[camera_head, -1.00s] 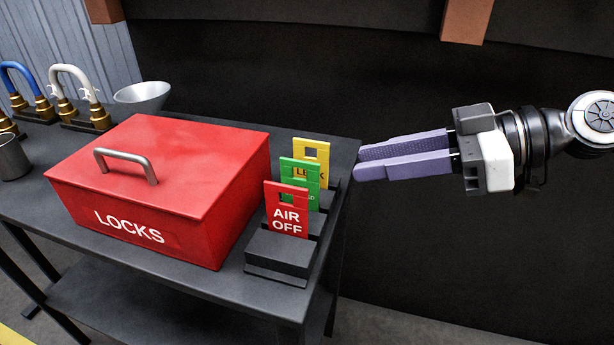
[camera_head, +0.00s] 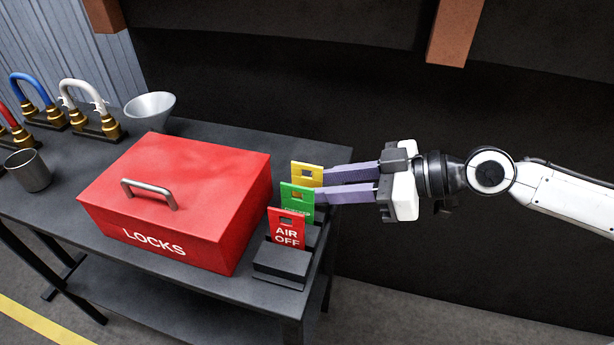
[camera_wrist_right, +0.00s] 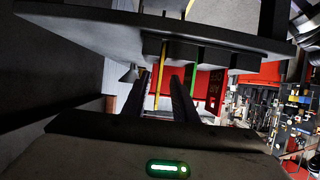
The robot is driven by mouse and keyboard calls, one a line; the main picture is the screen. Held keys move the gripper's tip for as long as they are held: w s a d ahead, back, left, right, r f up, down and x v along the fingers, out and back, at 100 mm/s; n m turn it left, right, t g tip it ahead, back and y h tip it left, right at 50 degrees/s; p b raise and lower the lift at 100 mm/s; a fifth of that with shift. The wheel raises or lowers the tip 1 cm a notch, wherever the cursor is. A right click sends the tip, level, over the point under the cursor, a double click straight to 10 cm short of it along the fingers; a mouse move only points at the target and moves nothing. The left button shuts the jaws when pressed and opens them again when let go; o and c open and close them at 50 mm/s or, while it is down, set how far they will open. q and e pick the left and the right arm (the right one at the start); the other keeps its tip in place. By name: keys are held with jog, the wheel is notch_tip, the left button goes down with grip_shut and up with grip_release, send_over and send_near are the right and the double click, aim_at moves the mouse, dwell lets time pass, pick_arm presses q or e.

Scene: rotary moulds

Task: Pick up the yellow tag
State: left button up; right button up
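The yellow tag (camera_head: 307,173) stands upright at the back of a row of tags in black holders, right of the red box. The green tag (camera_head: 297,200) stands in front of it and the red AIR OFF tag (camera_head: 286,228) is frontmost. My right gripper (camera_head: 320,186) is open, with its purple fingers pointing left at the yellow tag's right edge. In the right wrist view, the yellow tag (camera_wrist_right: 160,70) shows between the two fingers (camera_wrist_right: 159,80), and the green tag (camera_wrist_right: 195,82) is outside them. Whether the fingers touch the tag is unclear. My left gripper is out of view.
The red LOCKS box (camera_head: 180,200) stands close left of the tags on the dark table (camera_head: 225,135). A metal funnel (camera_head: 150,106), a metal cup (camera_head: 28,170) and coloured padlocks stand farther left. The space right of the table is open.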

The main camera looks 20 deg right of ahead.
aim_at(308, 186)
jog(key=shift+w+a+f+p, duration=0.15)
jog(key=shift+w+a+p, duration=0.5)
jog(key=shift+a, duration=0.3)
jog(key=shift+w+a+f, duration=0.25)
jog(key=shift+a+f, duration=0.05)
jog(key=shift+f, duration=0.1)
grip_shut()
